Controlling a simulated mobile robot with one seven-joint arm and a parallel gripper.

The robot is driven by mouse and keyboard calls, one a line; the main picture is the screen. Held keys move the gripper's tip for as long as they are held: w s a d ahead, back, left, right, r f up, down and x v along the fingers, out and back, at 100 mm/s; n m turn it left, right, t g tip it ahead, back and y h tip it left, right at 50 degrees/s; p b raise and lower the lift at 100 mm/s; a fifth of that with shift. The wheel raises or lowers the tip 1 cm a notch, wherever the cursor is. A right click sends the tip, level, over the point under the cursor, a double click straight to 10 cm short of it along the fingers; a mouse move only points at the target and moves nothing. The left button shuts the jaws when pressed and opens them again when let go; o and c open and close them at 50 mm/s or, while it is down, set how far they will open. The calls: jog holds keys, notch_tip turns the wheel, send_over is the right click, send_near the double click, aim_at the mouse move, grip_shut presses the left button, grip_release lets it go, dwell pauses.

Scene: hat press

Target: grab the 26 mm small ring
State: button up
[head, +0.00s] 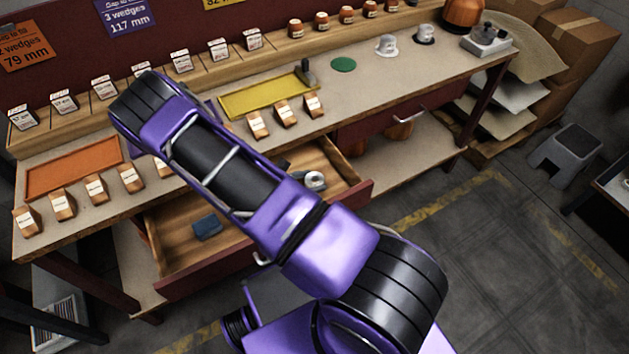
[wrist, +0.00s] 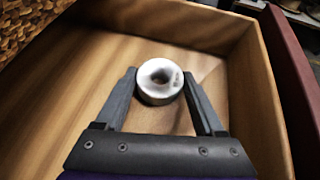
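A small silvery ring (wrist: 159,92) with a dark centre hole lies in the open wooden drawer. It also shows in the head view (head: 315,180), just right of my arm. Some marking shows on its top, but it is too small to read. In the wrist view my gripper (wrist: 160,98) is open, with one finger on each side of the ring. The left finger is close to the ring and I cannot tell whether it touches.
The drawer (wrist: 258,85) has wooden walls and a dark red front. A blue item (head: 207,227) lies in its left part. Above is the bench top with wooden wedges (head: 285,116), a yellow tray (head: 262,99) and an orange tray (head: 75,168). The drawer floor around the ring is clear.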

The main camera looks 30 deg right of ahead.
jog(key=c, duration=0.9)
jog(key=shift+r, duration=0.1)
